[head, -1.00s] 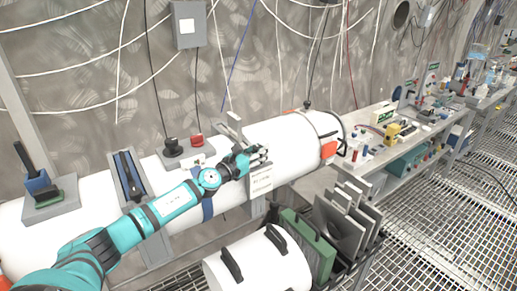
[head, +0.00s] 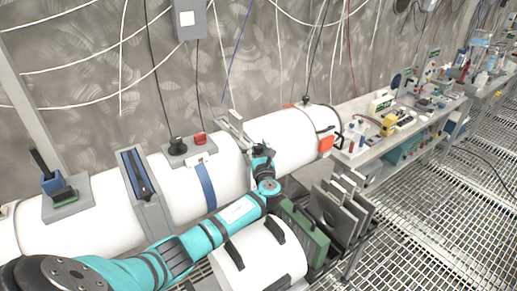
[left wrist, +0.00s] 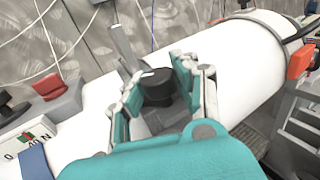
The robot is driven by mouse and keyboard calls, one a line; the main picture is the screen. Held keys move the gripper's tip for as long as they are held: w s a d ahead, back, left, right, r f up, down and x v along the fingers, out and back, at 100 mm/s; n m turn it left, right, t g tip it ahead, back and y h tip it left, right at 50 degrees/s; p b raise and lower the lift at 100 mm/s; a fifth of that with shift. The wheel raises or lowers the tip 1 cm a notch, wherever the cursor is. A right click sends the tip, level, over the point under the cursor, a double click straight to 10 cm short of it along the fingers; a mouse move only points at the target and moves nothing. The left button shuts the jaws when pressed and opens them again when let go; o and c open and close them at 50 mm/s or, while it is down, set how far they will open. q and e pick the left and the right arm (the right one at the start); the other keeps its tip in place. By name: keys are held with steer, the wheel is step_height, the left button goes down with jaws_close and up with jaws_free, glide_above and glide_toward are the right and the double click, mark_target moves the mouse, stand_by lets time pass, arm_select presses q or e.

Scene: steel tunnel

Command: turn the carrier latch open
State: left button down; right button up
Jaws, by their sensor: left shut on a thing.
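My left gripper (head: 262,154) reaches up from below to the front of a long white cylinder (head: 282,132). In the left wrist view its teal fingers (left wrist: 158,90) stand on both sides of a dark round knob (left wrist: 157,80) on a grey base, and they are shut on it. I take this knob to be the carrier latch. Its turned angle cannot be read, and its lower part is hidden by the fingers. A grey upright bracket (head: 236,126) stands just behind the gripper; it also shows in the left wrist view (left wrist: 124,44). My right gripper is not in view.
A grey box with black and red knobs (head: 190,149) sits on the cylinder to the left. Below my arm is a white drum with black handles (head: 240,262). A green panel (head: 304,238) and grey plates (head: 338,212) stand to its right. A cluttered bench (head: 375,150) runs right.

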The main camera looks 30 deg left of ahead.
arm_select(q)
steer(key=shift+d+f+n+g+y+b, duration=0.15)
steer(key=shift+n+g+y+b, duration=0.2)
steer(key=shift+n+g+y, duration=0.2)
steer(key=n+g+y+b, duration=0.2)
steer(key=n+g+b, duration=0.1)
steer(key=g+b, duration=0.1)
steer(key=n+g+y+b, duration=0.2)
steer(key=n+g+b, duration=0.1)
steer(key=g+b, duration=0.2)
steer(key=shift+n+y+b, duration=0.25)
steer(key=shift+y+b, duration=0.1)
steer(key=shift+b, duration=0.6)
steer(key=shift+r+n+g+b, duration=0.2)
steer(key=shift+n+g+b, duration=0.2)
steer(key=shift+g+b, duration=0.3)
steer(key=c, duration=0.9)
jaws_free()
